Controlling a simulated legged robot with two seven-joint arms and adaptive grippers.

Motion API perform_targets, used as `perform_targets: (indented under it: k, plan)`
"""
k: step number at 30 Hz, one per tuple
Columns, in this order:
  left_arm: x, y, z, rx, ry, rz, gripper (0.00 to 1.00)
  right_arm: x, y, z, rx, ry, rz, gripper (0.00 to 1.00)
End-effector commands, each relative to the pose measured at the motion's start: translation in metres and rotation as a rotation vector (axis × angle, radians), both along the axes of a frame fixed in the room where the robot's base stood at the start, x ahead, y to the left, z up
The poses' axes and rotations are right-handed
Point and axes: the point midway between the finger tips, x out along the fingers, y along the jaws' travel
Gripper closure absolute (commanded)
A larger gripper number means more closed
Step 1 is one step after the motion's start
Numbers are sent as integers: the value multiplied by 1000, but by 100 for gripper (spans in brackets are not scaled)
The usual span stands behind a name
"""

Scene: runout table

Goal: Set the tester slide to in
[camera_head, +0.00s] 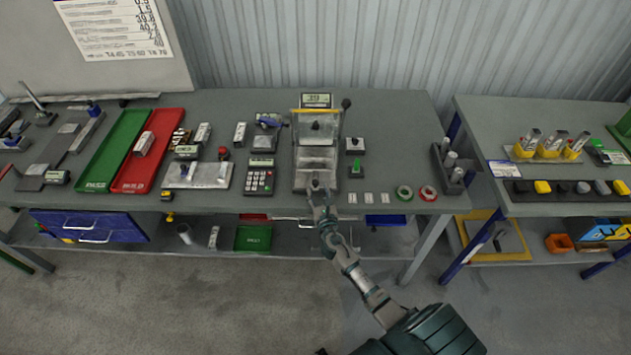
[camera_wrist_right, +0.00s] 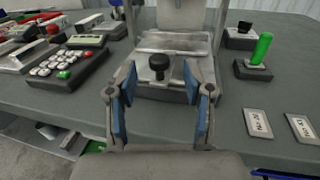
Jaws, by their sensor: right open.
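The tester (camera_head: 316,155) stands upright near the middle of the table, with a small display (camera_head: 316,100) on top and a lever with a dark knob (camera_head: 346,103) at its right. In the right wrist view its metal slide plate (camera_wrist_right: 178,80) carries a black knob (camera_wrist_right: 159,66) at the front. My right gripper (camera_head: 318,188) is open at the tester's front edge. In the right wrist view its blue-padded fingers (camera_wrist_right: 161,108) stand to either side of the knob's line, with a clear gap between them. I cannot tell whether the knob is between the fingertips. My left gripper is not in view.
A keypad box (camera_head: 261,177) stands left of the tester. A box with a green post (camera_head: 356,167) stands to its right, with small labels (camera_head: 368,198) and tape rings (camera_head: 404,193) near the front edge. Green (camera_head: 104,165) and red trays lie further left.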

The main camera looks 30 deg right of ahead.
Motion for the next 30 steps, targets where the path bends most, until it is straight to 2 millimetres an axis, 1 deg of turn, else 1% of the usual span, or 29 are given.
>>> perform_targets:
  k: [1,3,7,12,19,20,21,23,24,25,26,30]
  plan:
    - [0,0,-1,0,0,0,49,10,-3,0,1,-1,-1,49]
    - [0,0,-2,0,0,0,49,22,-7,0,2,-1,0,49]
    - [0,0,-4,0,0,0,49,36,-12,-1,2,-1,1,49]
    - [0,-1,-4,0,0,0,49,44,-14,0,2,-1,1,49]
    - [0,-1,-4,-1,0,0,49,44,-14,0,2,-1,1,49]
    - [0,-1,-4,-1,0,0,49,44,-14,0,2,-1,1,54]
    - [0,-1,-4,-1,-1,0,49,44,-15,0,2,-1,1,64]
    - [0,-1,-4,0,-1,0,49,44,-14,0,2,-1,1,79]
    - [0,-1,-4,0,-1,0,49,44,-14,0,2,-1,1,89]
    - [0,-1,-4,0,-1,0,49,44,-14,0,2,-1,1,96]
    - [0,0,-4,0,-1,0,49,44,-14,0,2,-1,1,100]
    - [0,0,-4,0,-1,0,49,44,-14,0,2,-1,1,100]
